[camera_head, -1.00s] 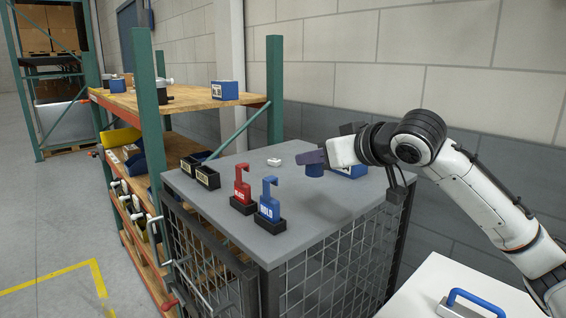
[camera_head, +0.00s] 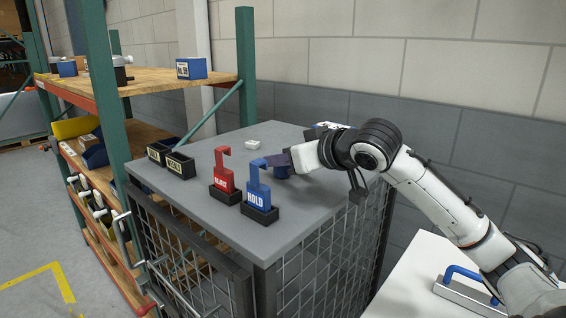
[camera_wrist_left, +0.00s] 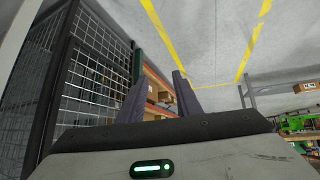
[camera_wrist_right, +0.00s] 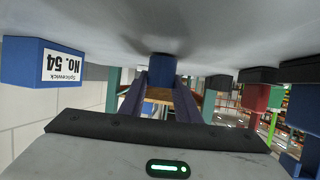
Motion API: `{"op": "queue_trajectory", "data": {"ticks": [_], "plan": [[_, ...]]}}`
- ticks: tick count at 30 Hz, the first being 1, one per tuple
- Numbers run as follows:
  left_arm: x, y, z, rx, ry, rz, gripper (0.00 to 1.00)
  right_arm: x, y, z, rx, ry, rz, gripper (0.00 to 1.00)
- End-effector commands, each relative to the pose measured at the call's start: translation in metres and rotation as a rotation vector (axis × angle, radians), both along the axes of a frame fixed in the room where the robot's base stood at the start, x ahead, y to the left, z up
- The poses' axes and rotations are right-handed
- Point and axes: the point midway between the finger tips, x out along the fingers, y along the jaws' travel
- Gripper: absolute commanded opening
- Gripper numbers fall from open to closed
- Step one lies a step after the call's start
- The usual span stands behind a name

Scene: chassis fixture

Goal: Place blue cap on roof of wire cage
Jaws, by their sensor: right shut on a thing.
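The blue cap (camera_head: 283,171) is between the fingers of my right gripper (camera_head: 277,161), which is shut on it over the grey roof (camera_head: 235,147) of the wire cage (camera_head: 312,285). In the right wrist view, which is upside down, the cap (camera_wrist_right: 162,68) is at or very near the roof surface; I cannot tell if it bears on it. The fingers (camera_wrist_right: 162,100) lie either side of it. My left gripper (camera_wrist_left: 157,92) is open and empty beside the cage mesh (camera_wrist_left: 95,75), outside the head view.
A blue No. 54 box (camera_wrist_right: 28,62) is near my right gripper. A wooden shelf (camera_head: 150,82) stands left.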

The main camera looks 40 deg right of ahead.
Motion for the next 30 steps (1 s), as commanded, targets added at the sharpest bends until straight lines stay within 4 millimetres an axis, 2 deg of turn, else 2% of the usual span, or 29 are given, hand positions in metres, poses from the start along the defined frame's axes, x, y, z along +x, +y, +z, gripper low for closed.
{"op": "queue_trajectory", "data": {"ticks": [11,12,15,26,30], "plan": [[0.011,-0.001,0.005,-0.003,-0.024,0.0,0.31,0.0,0.0,-0.006,0.0,-0.002,0.0,0.09],[0.011,-0.001,0.005,-0.003,-0.024,0.0,0.31,0.0,0.0,-0.006,0.001,-0.002,0.0,0.31],[0.01,-0.001,0.006,-0.003,-0.024,0.0,0.31,0.0,0.0,-0.006,0.0,-0.002,0.0,0.48],[0.006,-0.001,0.004,-0.001,-0.014,0.0,0.31,-0.001,0.0,-0.003,0.0,-0.003,0.0,0.48],[0.005,0.0,-0.001,-0.001,-0.011,-0.001,0.31,-0.013,0.002,0.001,0.001,-0.003,0.001,0.48]]}}
